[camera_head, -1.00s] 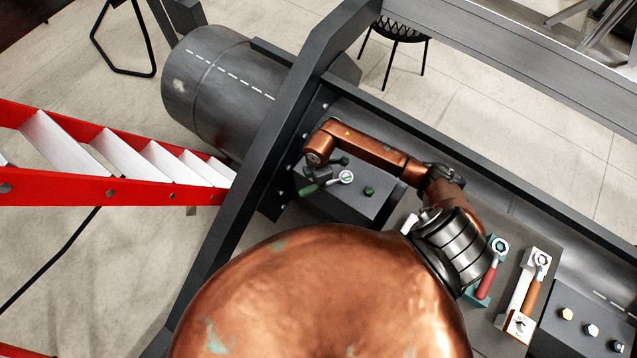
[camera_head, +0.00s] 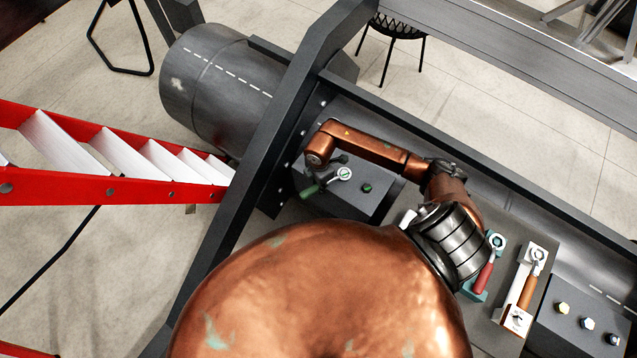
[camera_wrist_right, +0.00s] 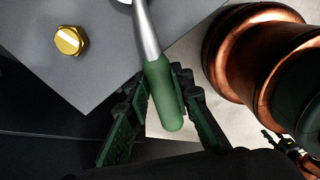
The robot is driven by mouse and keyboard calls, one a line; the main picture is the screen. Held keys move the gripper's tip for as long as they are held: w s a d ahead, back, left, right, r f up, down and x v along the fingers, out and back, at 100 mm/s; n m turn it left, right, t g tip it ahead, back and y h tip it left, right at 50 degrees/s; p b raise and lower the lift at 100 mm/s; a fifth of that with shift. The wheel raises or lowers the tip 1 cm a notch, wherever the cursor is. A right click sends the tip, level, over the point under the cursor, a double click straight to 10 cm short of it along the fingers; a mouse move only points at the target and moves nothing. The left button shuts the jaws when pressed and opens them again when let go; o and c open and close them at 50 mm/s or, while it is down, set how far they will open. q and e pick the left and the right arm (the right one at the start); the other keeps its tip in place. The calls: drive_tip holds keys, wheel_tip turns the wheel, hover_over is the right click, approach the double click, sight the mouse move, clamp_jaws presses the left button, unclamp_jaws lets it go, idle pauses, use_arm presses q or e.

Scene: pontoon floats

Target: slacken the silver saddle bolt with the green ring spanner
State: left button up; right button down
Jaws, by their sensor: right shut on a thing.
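The green ring spanner (camera_head: 309,191) has a green grip and a bright metal shank. Its ring end (camera_head: 344,174) sits over a bolt on the dark block; the bolt is mostly covered by the ring. My right gripper (camera_head: 324,179) is shut on the green grip, which points down-left from the ring. In the right wrist view the grip (camera_wrist_right: 163,95) lies between the dark fingers (camera_wrist_right: 150,108), and the ring is mostly cut off at the top. A small dark jaw-like part at that view's lower right (camera_wrist_right: 285,147) may be my left gripper; its state is unclear.
A green bolt (camera_head: 367,188) is right of the ring. A gold bolt (camera_wrist_right: 70,40) is on the block in the wrist view. Red-handled (camera_head: 483,278) and orange-handled (camera_head: 528,291) spanners rest at right, near another bolt block (camera_head: 575,328). A dark frame beam (camera_head: 262,150) stands close left.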

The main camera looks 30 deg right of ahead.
idle(0.4)
drive_tip(key=shift+s+n, duration=0.5)
drive_tip(key=shift+n, duration=0.1)
drive_tip(key=shift+s+p, duration=0.15)
drive_tip(key=shift+p, duration=0.15)
drive_tip(key=shift+s+d+n, duration=0.1)
drive_tip(key=shift+s+n, duration=0.25)
drive_tip(key=shift+n, duration=0.15)
drive_tip(key=shift+s, duration=0.15)
drive_tip(key=shift+s+d+n+p, duration=0.1)
drive_tip(key=shift+s+n+p, duration=0.25)
drive_tip(key=shift+n, duration=0.15)
drive_tip(key=shift+s, duration=0.2)
drive_tip(key=shift+s+d+n, duration=0.1)
drive_tip(key=shift+s+n, duration=0.2)
drive_tip(key=shift+n, duration=0.2)
